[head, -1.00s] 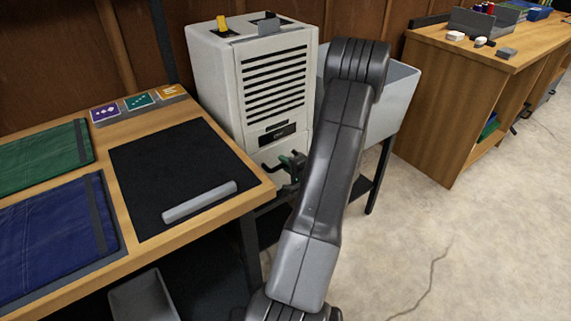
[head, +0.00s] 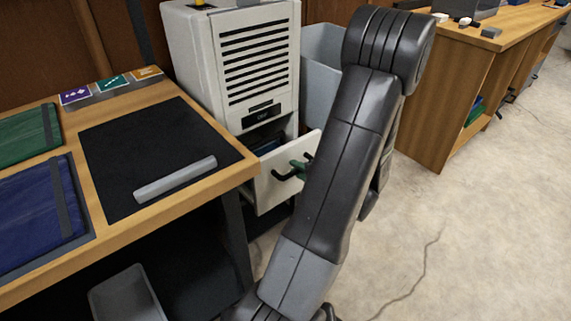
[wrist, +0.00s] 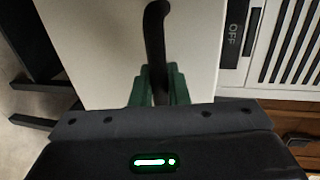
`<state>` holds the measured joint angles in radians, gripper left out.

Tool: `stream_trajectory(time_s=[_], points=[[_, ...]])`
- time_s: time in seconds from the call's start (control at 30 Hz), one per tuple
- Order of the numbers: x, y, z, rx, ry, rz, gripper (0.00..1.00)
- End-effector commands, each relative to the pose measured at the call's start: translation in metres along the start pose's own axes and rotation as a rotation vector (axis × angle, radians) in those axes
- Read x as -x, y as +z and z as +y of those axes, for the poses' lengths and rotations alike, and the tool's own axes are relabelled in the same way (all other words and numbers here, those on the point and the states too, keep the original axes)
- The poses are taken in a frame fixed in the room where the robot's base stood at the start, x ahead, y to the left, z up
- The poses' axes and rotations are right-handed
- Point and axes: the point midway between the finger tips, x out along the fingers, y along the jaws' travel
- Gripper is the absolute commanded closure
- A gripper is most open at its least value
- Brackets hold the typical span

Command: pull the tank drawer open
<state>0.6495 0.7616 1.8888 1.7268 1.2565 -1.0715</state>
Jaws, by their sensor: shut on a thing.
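The white vented cabinet (head: 190,55) stands behind the bench corner in the head view. Its tank drawer (head: 277,190) sticks out from the lower front, with a dark opening above it. A black bar handle (head: 284,176) is on the drawer front. My gripper (head: 302,166) has green fingers and is at the handle, partly hidden by my arm. In the wrist view, the green fingers of my gripper (wrist: 160,84) are shut around the black handle (wrist: 155,35), against the white drawer front (wrist: 100,45). The inside of the drawer is mostly hidden.
A wooden bench (head: 185,205) with a black mat (head: 150,140) and a grey bar (head: 175,180) is at left, its corner close to the drawer. A grey bin (head: 320,70) stands behind my arm. A wooden workbench (head: 430,110) is at right.

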Motion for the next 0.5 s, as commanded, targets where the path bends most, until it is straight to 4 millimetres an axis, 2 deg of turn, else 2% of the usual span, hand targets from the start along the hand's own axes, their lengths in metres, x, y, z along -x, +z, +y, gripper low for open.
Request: stream_trajectory(time_s=[0.03,0.2,0.4,0.5], points=[[0.012,-0.002,0.006,0.002,-0.003,0.007,1.00],[0.045,-0.004,0.011,0.004,-0.003,0.011,1.00],[0.069,-0.005,0.014,0.005,-0.003,0.013,1.00],[0.075,-0.005,0.015,0.005,-0.002,0.012,1.00]])
